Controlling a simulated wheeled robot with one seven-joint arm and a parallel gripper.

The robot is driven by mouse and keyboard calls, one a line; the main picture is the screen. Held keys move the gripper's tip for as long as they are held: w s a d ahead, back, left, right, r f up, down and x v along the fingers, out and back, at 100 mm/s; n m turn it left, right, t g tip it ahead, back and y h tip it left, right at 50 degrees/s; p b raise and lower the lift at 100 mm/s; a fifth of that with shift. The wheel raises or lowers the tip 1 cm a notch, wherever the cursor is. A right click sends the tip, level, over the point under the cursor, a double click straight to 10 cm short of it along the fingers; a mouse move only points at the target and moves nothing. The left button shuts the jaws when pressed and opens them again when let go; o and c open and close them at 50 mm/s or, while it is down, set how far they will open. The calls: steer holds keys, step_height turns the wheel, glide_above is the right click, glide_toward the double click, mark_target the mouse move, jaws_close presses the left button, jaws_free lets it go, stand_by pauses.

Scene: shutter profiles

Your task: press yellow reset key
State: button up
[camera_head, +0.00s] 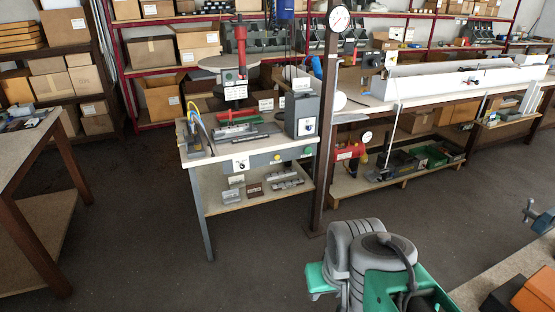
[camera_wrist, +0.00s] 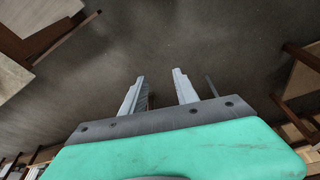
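Below the fingers in that view is only dark floor. My grey and green arm (camera_head: 372,262) is in front of the table in the head view, well apart from the key. The fingers are not seen there.
The table (camera_head: 198,155) carries a press with a red-handled column (camera_head: 241,50) and a grey control box (camera_head: 302,115). A brown post (camera_head: 325,130) stands just right of the panel. A long bench (camera_head: 430,85) is at the right. The floor (camera_head: 150,230) before the table is clear.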

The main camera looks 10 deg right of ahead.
jaws_close()
stand_by(1.5)
